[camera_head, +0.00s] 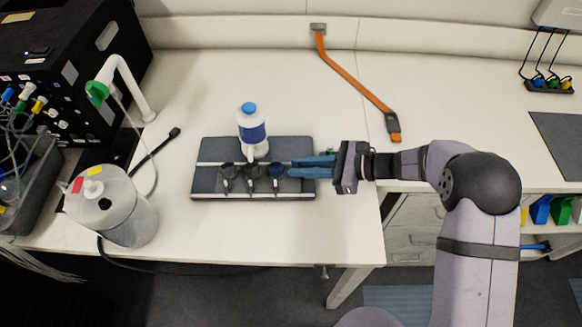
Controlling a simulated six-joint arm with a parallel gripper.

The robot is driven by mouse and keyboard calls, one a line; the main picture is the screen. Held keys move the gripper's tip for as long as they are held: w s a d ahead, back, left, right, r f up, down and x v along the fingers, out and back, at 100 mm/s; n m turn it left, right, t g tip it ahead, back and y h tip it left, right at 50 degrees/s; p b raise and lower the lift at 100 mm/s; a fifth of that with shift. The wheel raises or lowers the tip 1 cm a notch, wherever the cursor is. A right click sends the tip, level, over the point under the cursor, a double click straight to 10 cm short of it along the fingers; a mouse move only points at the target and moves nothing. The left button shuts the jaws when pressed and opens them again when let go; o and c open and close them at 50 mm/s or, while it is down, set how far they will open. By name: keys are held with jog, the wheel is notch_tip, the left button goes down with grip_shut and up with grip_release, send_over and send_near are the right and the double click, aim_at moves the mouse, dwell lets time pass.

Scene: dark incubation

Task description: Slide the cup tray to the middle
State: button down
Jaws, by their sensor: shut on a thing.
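The cup tray (215,157) is a flat dark grey tray with a light strip across it, lying on the white table left of centre. Several small dark cups (228,172) stand in a row on it, the right one dark blue inside. A white bottle (252,131) with a blue band and blue cap stands upright at the tray's back middle. My gripper (300,167) reaches in from the right, its blue fingers over the tray's right part beside the right cup. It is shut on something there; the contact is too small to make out.
A clear round container (111,207) stands at the front left, with a white curved pipe (131,85) behind it. A black box (65,68) fills the back left. An orange strap (355,82) lies at the back right. The table behind the tray is mostly clear.

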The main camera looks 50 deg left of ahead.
jog(key=shift+w+d, duration=0.1)
jog(key=c, duration=1.7)
grip_release()
jog(key=shift+b+v, duration=1.25)
jog(key=shift+v, duration=2.4)
